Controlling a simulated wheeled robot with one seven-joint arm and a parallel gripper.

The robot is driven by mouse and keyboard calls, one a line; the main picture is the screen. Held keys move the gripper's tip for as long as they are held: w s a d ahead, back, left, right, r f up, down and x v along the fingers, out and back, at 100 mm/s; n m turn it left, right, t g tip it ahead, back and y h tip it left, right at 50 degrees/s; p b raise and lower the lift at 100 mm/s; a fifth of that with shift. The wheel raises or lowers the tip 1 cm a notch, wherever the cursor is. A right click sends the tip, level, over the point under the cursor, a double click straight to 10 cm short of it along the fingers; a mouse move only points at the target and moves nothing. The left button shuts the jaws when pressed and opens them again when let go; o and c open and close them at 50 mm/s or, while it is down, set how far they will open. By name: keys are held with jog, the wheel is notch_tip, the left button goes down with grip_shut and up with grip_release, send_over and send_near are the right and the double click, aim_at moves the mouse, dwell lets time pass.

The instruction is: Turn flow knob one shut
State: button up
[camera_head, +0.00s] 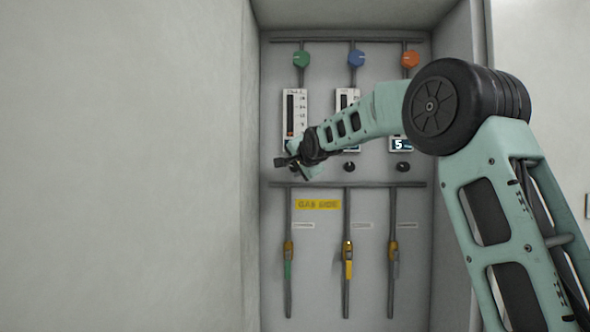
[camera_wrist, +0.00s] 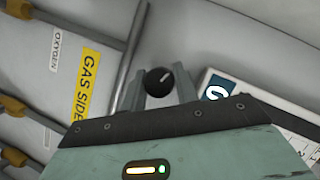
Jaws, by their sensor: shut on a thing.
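Flow knob one is a round black knob (camera_wrist: 159,82) with a white pointer line, seen between my two fingertips in the wrist view. The line slants toward the upper right. My gripper (camera_head: 291,163) is at the leftmost knob position, below the left flowmeter (camera_head: 294,112), and it hides that knob in the head view. My gripper is shut on the knob, with one pale finger on each side of it in the wrist view.
Two more black knobs, the middle one (camera_head: 351,167) and the right one (camera_head: 403,167), sit in the same row. Green (camera_head: 301,59), blue (camera_head: 356,58) and orange (camera_head: 410,59) knobs are above. Pipes with valve handles and a yellow GAS SIDE label (camera_head: 318,205) are below. Cabinet walls flank the panel.

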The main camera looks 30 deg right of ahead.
jog(key=n+g+h, duration=0.1)
jog(key=n, duration=0.1)
jog(key=n+g+h+b, duration=0.1)
jog(key=n, duration=0.1)
jog(key=shift+a+f+g, duration=0.1)
jog(key=shift+g, duration=0.3)
jog(key=n+g+h, duration=0.1)
jog(key=n+h, duration=0.1)
jog(key=n, duration=0.1)
jog(key=shift+n+g+h, duration=0.5)
jog(key=shift+n+h, duration=0.2)
jog(key=shift+h, duration=0.1)
jog(key=o, duration=1)
jog(key=shift+c, duration=0.2)
jog(key=b+v, duration=0.6)
jog(key=v, duration=1.1)
